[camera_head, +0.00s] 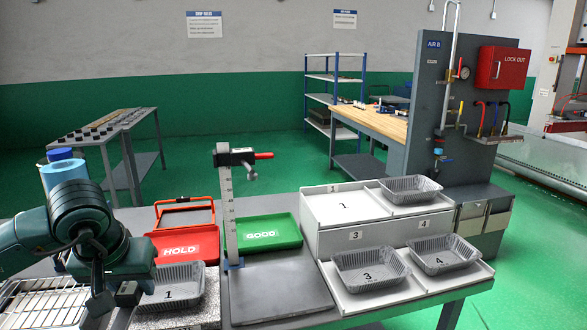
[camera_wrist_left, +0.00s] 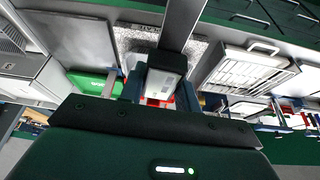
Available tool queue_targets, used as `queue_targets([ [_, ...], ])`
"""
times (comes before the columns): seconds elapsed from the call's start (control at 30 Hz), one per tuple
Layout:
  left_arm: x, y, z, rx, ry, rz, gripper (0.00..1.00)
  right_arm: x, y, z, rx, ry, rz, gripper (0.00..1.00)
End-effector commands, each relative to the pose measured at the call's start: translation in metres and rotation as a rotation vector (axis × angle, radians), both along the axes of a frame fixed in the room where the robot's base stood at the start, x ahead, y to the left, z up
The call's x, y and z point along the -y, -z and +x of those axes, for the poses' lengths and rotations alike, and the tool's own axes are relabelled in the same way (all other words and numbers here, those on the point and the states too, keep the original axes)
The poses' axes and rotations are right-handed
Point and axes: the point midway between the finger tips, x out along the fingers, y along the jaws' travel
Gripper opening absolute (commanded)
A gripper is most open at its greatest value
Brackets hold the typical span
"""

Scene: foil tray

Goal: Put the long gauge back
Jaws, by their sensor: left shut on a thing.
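My left gripper (camera_head: 114,296) is low at the front left of the bench, beside the grey speckled block with foil tray 1 (camera_head: 185,278). In the head view my gripper mostly hides the held thing. I cannot tell whether it touches a surface. My right gripper is not in view.
An upright scaled stand (camera_head: 228,205) with a red-handled clamp rises beside the dark plate (camera_head: 270,292). Red HOLD (camera_head: 205,243) and green GOOD (camera_head: 285,228) trays stand behind. A wire rack (camera_head: 40,303) is left. Foil trays 3 (camera_head: 370,268) and 4 (camera_head: 443,252) are right.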

Motion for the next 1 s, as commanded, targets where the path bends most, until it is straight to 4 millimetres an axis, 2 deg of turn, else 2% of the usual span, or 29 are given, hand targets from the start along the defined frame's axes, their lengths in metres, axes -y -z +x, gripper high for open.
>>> queue_targets([
  [0.1, 0.025, 0.035, -0.025, -0.007, 0.061, -0.001, 0.02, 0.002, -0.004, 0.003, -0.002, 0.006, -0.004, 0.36],
  [0.2, 0.045, 0.058, -0.048, -0.007, 0.107, -0.003, 0.02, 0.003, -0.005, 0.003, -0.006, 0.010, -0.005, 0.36],
  [0.3, 0.060, 0.072, -0.066, -0.001, 0.139, -0.004, 0.02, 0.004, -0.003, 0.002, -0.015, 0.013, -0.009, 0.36],
  [0.5, 0.071, 0.082, -0.081, 0.003, 0.160, -0.003, 0.02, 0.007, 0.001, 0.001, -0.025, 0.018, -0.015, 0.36],
  [1.0, 0.070, 0.082, -0.080, 0.002, 0.160, -0.002, 0.02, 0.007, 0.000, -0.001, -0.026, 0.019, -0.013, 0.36],
])
